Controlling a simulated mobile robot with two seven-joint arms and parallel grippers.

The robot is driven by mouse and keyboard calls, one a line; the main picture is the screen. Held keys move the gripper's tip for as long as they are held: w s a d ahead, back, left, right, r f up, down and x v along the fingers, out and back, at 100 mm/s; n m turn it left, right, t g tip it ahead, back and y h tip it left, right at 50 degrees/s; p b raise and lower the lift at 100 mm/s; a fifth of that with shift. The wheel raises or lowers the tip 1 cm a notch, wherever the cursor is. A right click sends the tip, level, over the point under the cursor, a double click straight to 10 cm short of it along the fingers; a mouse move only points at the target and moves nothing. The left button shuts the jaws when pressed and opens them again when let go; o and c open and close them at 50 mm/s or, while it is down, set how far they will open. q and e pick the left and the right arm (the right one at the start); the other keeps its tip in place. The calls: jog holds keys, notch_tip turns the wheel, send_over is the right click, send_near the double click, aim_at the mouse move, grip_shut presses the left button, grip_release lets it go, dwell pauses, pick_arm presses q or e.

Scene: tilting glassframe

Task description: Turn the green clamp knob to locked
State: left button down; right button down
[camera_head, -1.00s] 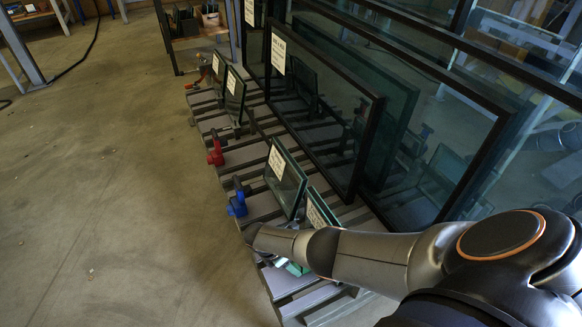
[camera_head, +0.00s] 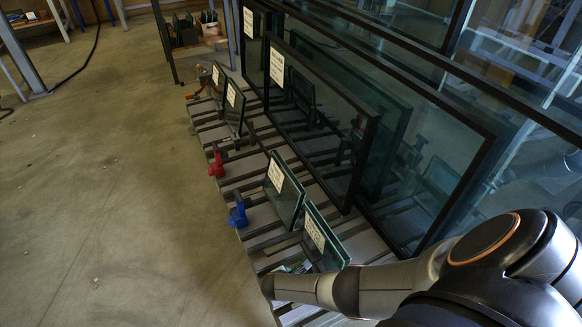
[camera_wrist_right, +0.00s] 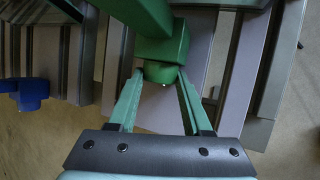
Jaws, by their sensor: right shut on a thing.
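In the right wrist view, the green clamp (camera_wrist_right: 168,42) comes down from the top, with its rounded green knob (camera_wrist_right: 161,72) at its lower end. My right gripper (camera_wrist_right: 162,78) has its two teal fingers around this knob, one on each side, shut on it. No lock marking is readable, so I cannot tell the knob's setting. In the head view, my right arm comes in from the lower right to the near end of the slatted rack (camera_head: 300,312). It hides most of the clamp and the gripper there. My left gripper is not in view.
A blue clamp (camera_head: 238,214) and a red clamp (camera_head: 216,166) stand along the rack's left edge. Small labelled glass panes (camera_head: 284,190) lean beside them, one (camera_head: 323,240) close to my right arm. Large dark-framed panes (camera_head: 322,110) stand behind. The concrete floor (camera_head: 110,200) at left is clear.

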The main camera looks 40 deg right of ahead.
jog(key=shift+c, duration=1.7)
grip_release()
